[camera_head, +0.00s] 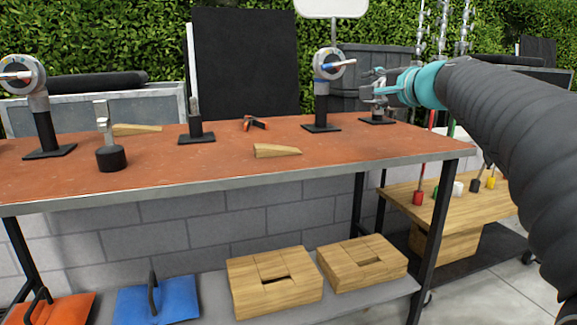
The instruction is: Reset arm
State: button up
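My gripper (378,91) is at the end of my dark grey arm, which reaches in from the right. It hovers above the right end of the orange-brown workbench (215,163), beside a black stand with a round dial (331,64). The gripper is small here and overlaps a stand behind it, so I cannot tell whether its fingers are apart. I see nothing clearly held in it.
The bench carries wooden wedges (277,151), a black-based post (111,157), another dial stand (41,105) and a red-black clamp (256,124). Wooden boxes (275,281) sit on the lower shelf. A lower wooden table (450,208) with coloured pegs stands right. The bench's front right is clear.

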jog(key=s+a+f+n+g+h, duration=0.1)
jog(key=s+f+n+g, duration=0.1)
jog(key=s+f, duration=0.35)
jog(key=s+f+n+g, duration=0.2)
jog(key=s+f+g, duration=0.1)
jog(key=f, duration=0.6)
jog(key=s+a+f+n+g+h, duration=0.1)
jog(key=s+f+n+g, duration=0.1)
jog(key=s+f, duration=0.35)
jog(key=s+f+n+g+h+p, duration=0.1)
jog(key=s+f+n, duration=0.2)
jog(key=s+f, duration=0.4)
jog(key=s+f+n+g+h, duration=0.2)
jog(key=s+f, duration=0.5)
jog(key=s, duration=0.7)
jog(key=shift+s+a+f+n+h+p, duration=0.2)
jog(key=shift+f+n+h+p, duration=0.15)
jog(key=shift+n, duration=0.35)
